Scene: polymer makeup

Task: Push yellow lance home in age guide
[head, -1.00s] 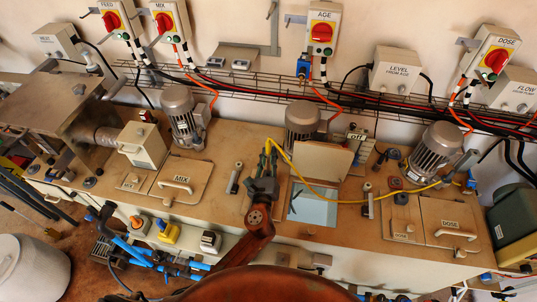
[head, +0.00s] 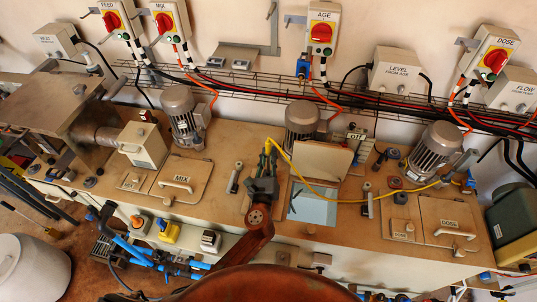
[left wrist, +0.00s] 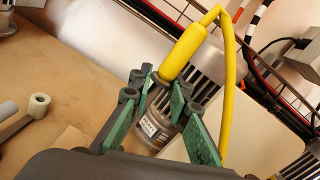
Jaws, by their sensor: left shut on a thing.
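The yellow lance (left wrist: 185,50) is a thick yellow sleeve with a thinner yellow hose bent over from its top. It stands tilted between the fingers of my left gripper (left wrist: 160,98), which is shut on it. In the head view the left gripper (head: 268,162) is over the bench, just left of the open middle hatch (head: 313,207). The yellow hose (head: 345,200) runs from it to the right side of the bench. The lance's lower end is hidden by the fingers. A grey bar with a pale ring (left wrist: 39,104) lies left of the gripper; I cannot tell whether it is the age guide. My right gripper is not in view.
The raised hatch lid (head: 322,165) stands right of the gripper. A motor (head: 301,118) is behind it, with a wire cable tray (head: 250,85) along the wall. Closed MIX (head: 180,183) and DOSE (head: 450,222) hatches lie to either side. Bare bench shows left of the gripper.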

